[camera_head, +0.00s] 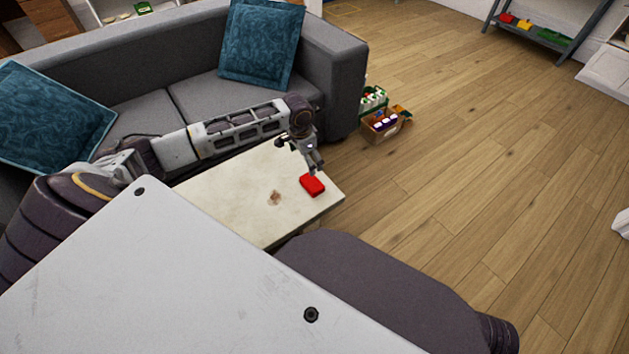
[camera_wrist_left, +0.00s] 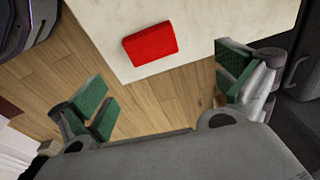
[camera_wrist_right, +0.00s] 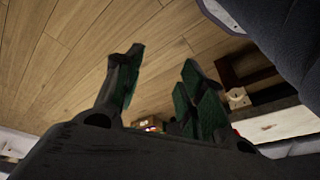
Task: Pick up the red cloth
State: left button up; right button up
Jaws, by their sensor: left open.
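The red cloth (camera_head: 312,184) is a small folded block lying near the right end of the pale table (camera_head: 235,200). In the left wrist view the cloth (camera_wrist_left: 150,44) lies flat by the table's edge. My left gripper (camera_head: 313,166) is just above and beside the cloth in the head view. It is open, with its green-padded fingers (camera_wrist_left: 165,78) wide apart and nothing between them; the cloth shows beyond the fingertips. My right gripper (camera_wrist_right: 162,75) is open and empty over the wooden floor, and is not visible in the head view.
A grey sofa (camera_head: 180,88) with blue cushions (camera_head: 262,42) stands behind the table. A brown mark (camera_head: 275,198) is on the tabletop. Boxes of small items (camera_head: 384,124) stand on the floor beside the sofa. The wooden floor to the right is clear.

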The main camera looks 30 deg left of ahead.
pick_arm(q)
jog(key=shift+s+d, duration=0.35)
jog(key=shift+d, duration=0.05)
pick_arm(e)
jog(key=shift+s, duration=0.15)
pick_arm(q)
jog(key=shift+n, duration=0.3)
jog(key=b, duration=0.2)
send_over(311, 182)
jog(key=f, duration=0.4)
jog(key=shift+s+a+f, duration=0.2)
jog(key=shift+s+f, duration=0.15)
jog(key=shift+s, duration=0.05)
notch_tip(311, 182, down, 3)
jog(key=shift+w+r+b, duration=0.1)
jog(key=shift+w+b, duration=0.05)
jog(key=shift+b, duration=0.3)
jog(key=shift+d+f, duration=0.1)
jog(key=shift+f, duration=0.45)
pick_arm(e)
jog(key=shift+w+a+f+t+y, duration=0.15)
jog(key=shift+a+f+t+y, duration=0.1)
jog(key=shift+a+f, duration=0.25)
jog(key=shift+w+a+f+t+y, duration=0.15)
jog(key=shift+a+f+t, duration=0.1)
jog(key=shift+f, duration=0.35)
pick_arm(q)
jog(key=shift+f, duration=0.1)
